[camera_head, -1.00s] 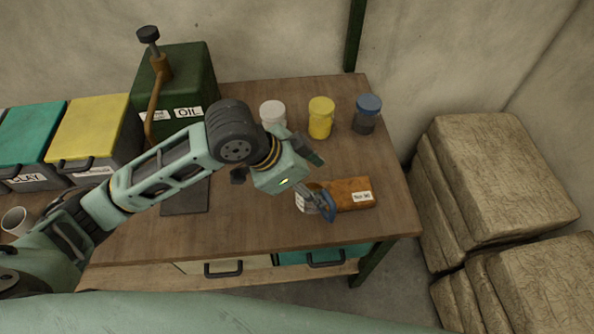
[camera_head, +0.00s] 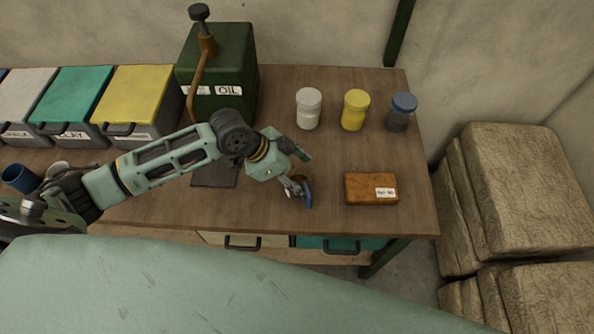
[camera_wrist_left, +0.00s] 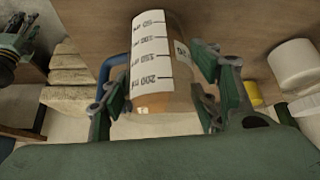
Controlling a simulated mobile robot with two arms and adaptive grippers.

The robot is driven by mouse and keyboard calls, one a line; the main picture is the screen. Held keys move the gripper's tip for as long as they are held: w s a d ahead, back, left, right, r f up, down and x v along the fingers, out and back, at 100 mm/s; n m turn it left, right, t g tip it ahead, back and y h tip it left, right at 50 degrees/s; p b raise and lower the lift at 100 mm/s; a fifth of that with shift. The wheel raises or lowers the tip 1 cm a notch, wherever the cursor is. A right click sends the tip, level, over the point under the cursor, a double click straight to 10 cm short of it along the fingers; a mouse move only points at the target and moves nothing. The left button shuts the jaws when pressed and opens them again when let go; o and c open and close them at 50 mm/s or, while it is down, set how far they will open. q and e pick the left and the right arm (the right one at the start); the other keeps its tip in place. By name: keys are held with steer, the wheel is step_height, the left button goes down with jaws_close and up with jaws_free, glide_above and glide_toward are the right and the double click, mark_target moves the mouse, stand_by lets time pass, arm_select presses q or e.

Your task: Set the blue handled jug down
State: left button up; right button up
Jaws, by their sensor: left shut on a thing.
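The jug shows in the left wrist view (camera_wrist_left: 160,75) as a clear, brownish vessel with a white measuring label. Its blue handle (camera_head: 307,194) shows in the head view, where my gripper hides most of the body. My left gripper (camera_head: 298,178) is shut on the jug, with its fingers on either side of the body in the wrist view (camera_wrist_left: 160,105). The jug is over the front middle of the wooden table (camera_head: 335,215); I cannot tell whether its base touches. What seems to be my right gripper (camera_wrist_left: 14,45) shows at the wrist view's left edge, its jaws unclear.
A brown box (camera_head: 371,189) lies right of the jug. A white jar (camera_head: 308,109), yellow jar (camera_head: 354,110) and blue-lidded jar (camera_head: 401,112) stand behind. The green oil can (camera_head: 225,70) and lidded bins (camera_head: 138,100) are at the left.

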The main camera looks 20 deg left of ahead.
arm_select(q)
steer(key=shift+f, duration=0.1)
steer(key=o, duration=1.2)
steer(key=b+v, duration=0.1)
steer(key=v, duration=1.1)
steer(key=shift+b, duration=0.3)
